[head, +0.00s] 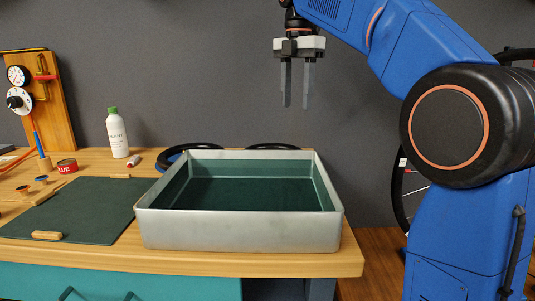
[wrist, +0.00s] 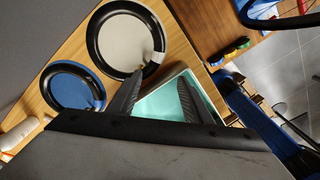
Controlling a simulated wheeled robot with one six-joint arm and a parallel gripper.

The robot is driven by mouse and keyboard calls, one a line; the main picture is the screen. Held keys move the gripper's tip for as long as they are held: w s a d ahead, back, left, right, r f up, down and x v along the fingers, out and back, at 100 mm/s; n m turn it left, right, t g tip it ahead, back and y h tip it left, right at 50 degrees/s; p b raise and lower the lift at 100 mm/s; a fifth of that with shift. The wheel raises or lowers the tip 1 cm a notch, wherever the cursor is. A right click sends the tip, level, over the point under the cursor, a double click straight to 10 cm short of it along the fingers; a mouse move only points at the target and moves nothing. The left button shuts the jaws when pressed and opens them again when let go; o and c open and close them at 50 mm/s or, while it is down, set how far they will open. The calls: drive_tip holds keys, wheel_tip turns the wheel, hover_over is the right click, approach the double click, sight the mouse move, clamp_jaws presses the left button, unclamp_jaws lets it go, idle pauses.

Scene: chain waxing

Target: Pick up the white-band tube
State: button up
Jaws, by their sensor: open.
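My gripper (head: 296,106) is open and empty, pointing down, high above the back of the bench and well to the right of the tube. Its two dark fingers also show in the wrist view (wrist: 156,94). A white object (wrist: 20,133) is at the lower left there; I cannot tell whether it is the tube or the bottle.
A large metal tray (head: 240,229) stands at the bench's right. Behind it are two black-rimmed round items, one blue (wrist: 66,90) and one cream (wrist: 125,48). A white bottle (head: 117,135), red tin (head: 67,166) and green mat (head: 85,210) are to the left.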

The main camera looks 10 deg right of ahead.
drive_tip(key=f, duration=1.7)
drive_tip(key=shift+w+a+f, duration=0.1)
drive_tip(key=shift+w+f, duration=0.1)
clamp_jaws()
